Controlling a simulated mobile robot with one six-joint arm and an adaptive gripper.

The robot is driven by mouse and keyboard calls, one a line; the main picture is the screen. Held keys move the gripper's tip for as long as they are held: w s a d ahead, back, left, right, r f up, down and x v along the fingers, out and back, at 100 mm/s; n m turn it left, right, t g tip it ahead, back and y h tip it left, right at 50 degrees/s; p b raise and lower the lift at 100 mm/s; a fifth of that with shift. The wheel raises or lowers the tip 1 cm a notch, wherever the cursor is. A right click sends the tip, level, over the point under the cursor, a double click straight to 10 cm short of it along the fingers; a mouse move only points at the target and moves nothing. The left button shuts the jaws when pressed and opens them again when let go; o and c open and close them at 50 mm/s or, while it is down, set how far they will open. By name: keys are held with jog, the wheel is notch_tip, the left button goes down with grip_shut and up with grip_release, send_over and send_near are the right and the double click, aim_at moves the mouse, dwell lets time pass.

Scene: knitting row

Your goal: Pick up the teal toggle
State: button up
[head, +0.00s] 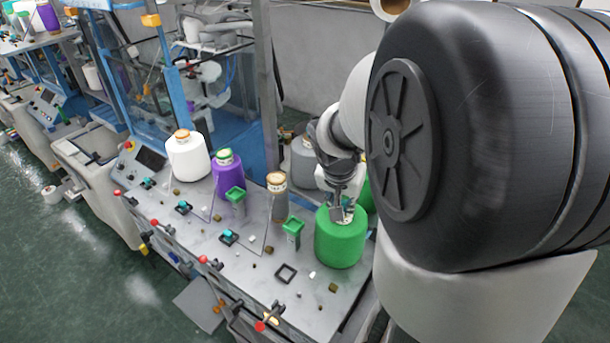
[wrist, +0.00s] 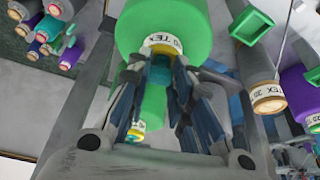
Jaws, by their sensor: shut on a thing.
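My gripper (head: 342,210) is shut and points down just over the top of the large green yarn cone (head: 340,240) at the right of the machine's table. In the wrist view, a small teal piece, which looks like the teal toggle (wrist: 159,73), sits between the fingertips (wrist: 161,80). It overlaps the green cone (wrist: 165,22) there; I cannot tell whether it touches the cone. In the head view, the held piece is too small to make out. Other teal toggles on dark bases show on the table, one at the middle (head: 228,235) and one further left (head: 183,207).
White (head: 187,160), purple (head: 226,178) and grey-brown (head: 278,202) cones stand to the left. A green square holder (head: 292,230) stands beside the green cone. Red-knobbed levers (head: 203,259) line the front edge.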

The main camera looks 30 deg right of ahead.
aim_at(342, 203)
jog(key=shift+r, duration=0.1)
notch_tip(342, 203, up, 20)
jog(key=p, duration=0.1)
dwell(0.5)
dwell(0.8)
